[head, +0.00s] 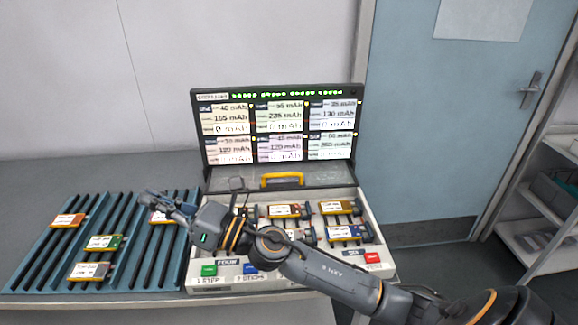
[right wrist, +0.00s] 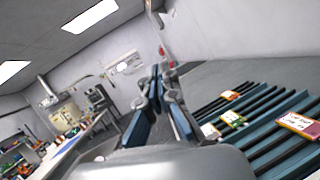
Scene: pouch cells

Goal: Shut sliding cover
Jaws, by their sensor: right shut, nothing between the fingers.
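The sliding cover (head: 325,176) is a grey panel with a yellow handle (head: 282,179). It lies at the back of the tester, below the display, and the cells in front of it are uncovered. My right gripper (head: 150,194) is shut and empty, over the blue slatted rack left of the tester and apart from the handle. In the right wrist view its fingers (right wrist: 158,75) are together. My right arm crosses the front of the tester and hides part of its left cell bays. My left gripper is not in view.
The tester's display (head: 280,130) stands upright behind the cover. Several pouch cells, such as an orange one (head: 285,211), lie in its bays. The blue rack (head: 30,277) holds several cells, including a green one (head: 104,242). Green, blue and red buttons (head: 372,257) line the tester's front.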

